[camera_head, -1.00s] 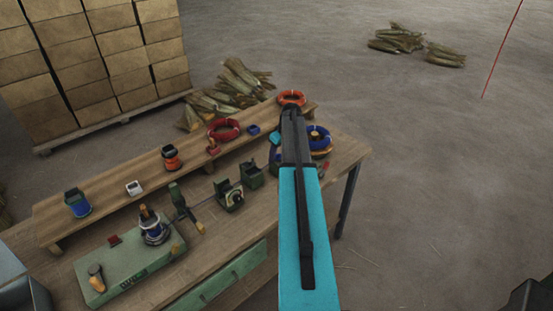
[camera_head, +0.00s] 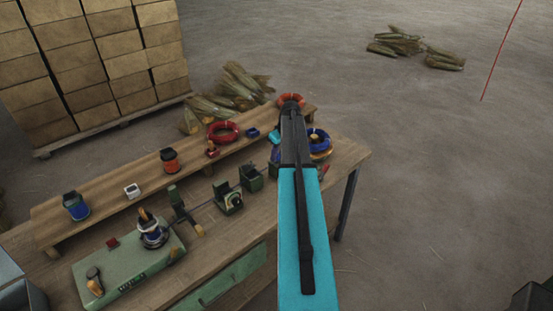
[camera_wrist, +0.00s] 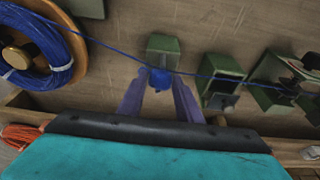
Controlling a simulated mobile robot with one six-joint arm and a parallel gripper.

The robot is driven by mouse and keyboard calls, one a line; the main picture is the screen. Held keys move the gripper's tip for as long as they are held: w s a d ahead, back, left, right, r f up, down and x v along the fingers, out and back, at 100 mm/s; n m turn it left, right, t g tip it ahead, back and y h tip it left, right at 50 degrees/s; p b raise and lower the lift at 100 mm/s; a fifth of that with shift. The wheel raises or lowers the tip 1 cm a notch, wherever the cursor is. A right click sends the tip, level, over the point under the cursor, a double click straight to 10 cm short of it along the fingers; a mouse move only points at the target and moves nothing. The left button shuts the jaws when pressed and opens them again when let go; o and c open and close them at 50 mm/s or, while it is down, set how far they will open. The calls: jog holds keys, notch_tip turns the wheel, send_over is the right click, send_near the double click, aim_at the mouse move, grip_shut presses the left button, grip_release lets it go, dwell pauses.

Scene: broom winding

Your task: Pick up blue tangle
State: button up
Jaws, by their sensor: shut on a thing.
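The blue tangle (camera_wrist: 160,80) is a small blue clump on a blue cord (camera_wrist: 110,47) in the wrist view, in front of a green block (camera_wrist: 163,45). My gripper (camera_wrist: 161,77) is shut on the tangle, one finger on each side. The cord runs left toward a large blue coil (camera_wrist: 52,52) and right past green fixtures. The coil also shows in the head view (camera_head: 320,137), partly behind my arm. My arm hides the gripper and tangle in the head view.
Green fixtures (camera_wrist: 221,75) stand close to my gripper's right in the wrist view. The workbench (camera_head: 232,232) holds a raised shelf (camera_head: 108,188), a red coil (camera_head: 222,131) and a green machine (camera_head: 130,268). Open floor lies to the right.

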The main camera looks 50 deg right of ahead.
jog(key=shift+r+b, duration=1.55)
jog(key=shift+r, duration=2.65)
